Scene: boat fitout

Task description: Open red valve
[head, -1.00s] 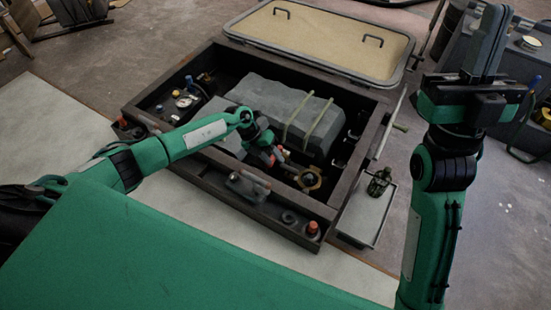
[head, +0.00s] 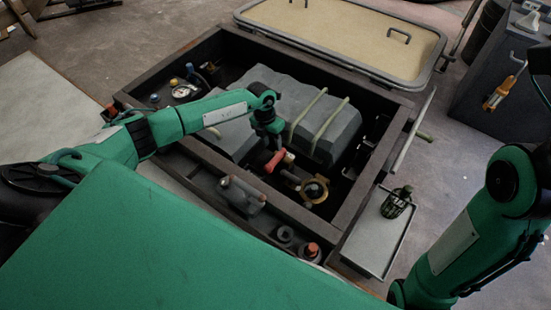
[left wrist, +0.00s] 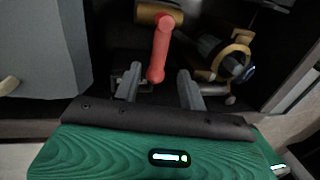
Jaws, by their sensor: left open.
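The red valve handle (head: 275,161) is a short red lever inside the open dark box, joined to a brass-coloured fitting (left wrist: 152,15). In the left wrist view the handle (left wrist: 160,48) stretches from the fitting towards my gripper. My left gripper (left wrist: 160,88) is open, with one finger on each side of the handle's near end. The fingers are not closed on it, and I cannot tell whether either touches it. In the head view my left gripper (head: 270,134) points down just above the handle.
A grey strapped block (head: 295,112) fills the box's middle. A brass ring fitting (head: 314,190) sits right of the handle, close to the gripper. The box's front wall (head: 262,215) is near.

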